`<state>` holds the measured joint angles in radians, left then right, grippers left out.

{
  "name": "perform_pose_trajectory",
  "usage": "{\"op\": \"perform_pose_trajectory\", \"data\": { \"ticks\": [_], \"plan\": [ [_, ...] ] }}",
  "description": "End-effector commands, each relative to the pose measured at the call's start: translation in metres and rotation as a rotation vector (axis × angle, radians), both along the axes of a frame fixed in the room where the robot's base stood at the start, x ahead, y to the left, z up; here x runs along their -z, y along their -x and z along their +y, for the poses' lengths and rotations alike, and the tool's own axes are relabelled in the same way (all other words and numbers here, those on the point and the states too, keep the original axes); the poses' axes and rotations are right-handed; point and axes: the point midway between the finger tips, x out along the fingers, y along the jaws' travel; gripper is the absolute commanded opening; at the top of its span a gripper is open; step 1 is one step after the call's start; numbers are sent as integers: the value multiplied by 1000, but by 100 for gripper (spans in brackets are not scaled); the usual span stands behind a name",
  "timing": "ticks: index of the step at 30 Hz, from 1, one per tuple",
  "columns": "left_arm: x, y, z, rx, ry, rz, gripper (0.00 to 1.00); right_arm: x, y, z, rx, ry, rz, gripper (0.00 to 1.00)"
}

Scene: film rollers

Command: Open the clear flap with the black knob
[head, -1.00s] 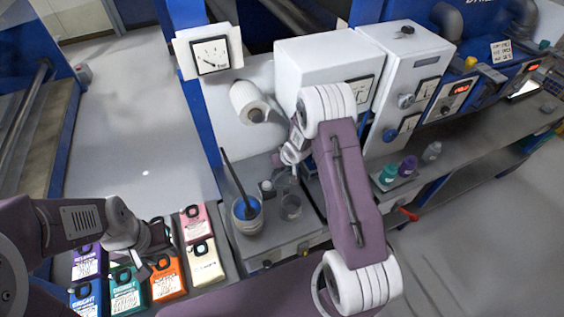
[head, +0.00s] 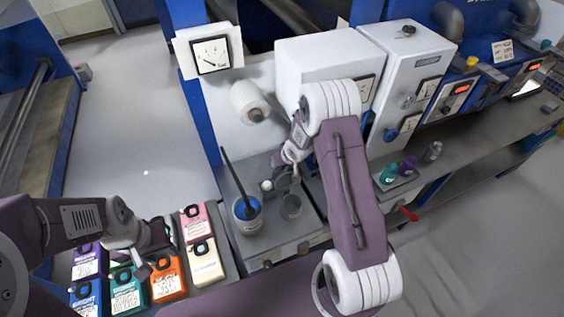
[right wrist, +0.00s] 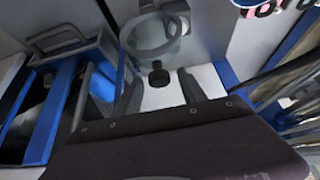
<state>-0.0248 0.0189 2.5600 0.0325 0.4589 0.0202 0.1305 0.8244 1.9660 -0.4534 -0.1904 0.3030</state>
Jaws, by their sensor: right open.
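In the right wrist view, a round clear flap (right wrist: 150,38) with a pale rim shows at the top centre. Its black knob (right wrist: 158,75) sticks out just below it. My right gripper (right wrist: 158,86) is open, with one finger left and one right of the knob. Whether either finger touches it, I cannot tell. My left gripper (head: 152,268) hangs open and empty over the colored containers at the lower left.
Bright labelled containers (head: 167,278) stand on a shelf at lower left. A white cabinet (head: 405,85) with dials and a paper roll (head: 249,101) are behind.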

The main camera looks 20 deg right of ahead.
Motion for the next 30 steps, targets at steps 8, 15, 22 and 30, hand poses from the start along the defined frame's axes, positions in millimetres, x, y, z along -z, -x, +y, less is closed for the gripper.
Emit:
{"op": "perform_pose_trajectory", "data": {
  "ticks": [8, 15, 22, 30],
  "plan": [
    [-12, 0, 0, 0, 0, 0, 36, -54, 29, -1, 1, -1, -1, 49],
    [-14, 0, 0, 0, 0, 0, 36, -64, 37, -1, 1, 0, 1, 49],
    [-13, 0, 0, 0, 0, 0, 36, -63, 37, -1, 1, 0, 1, 49],
    [8, 0, 0, 0, 0, 0, 36, -52, 31, 6, -16, 3, -23, 49]
  ]
}}
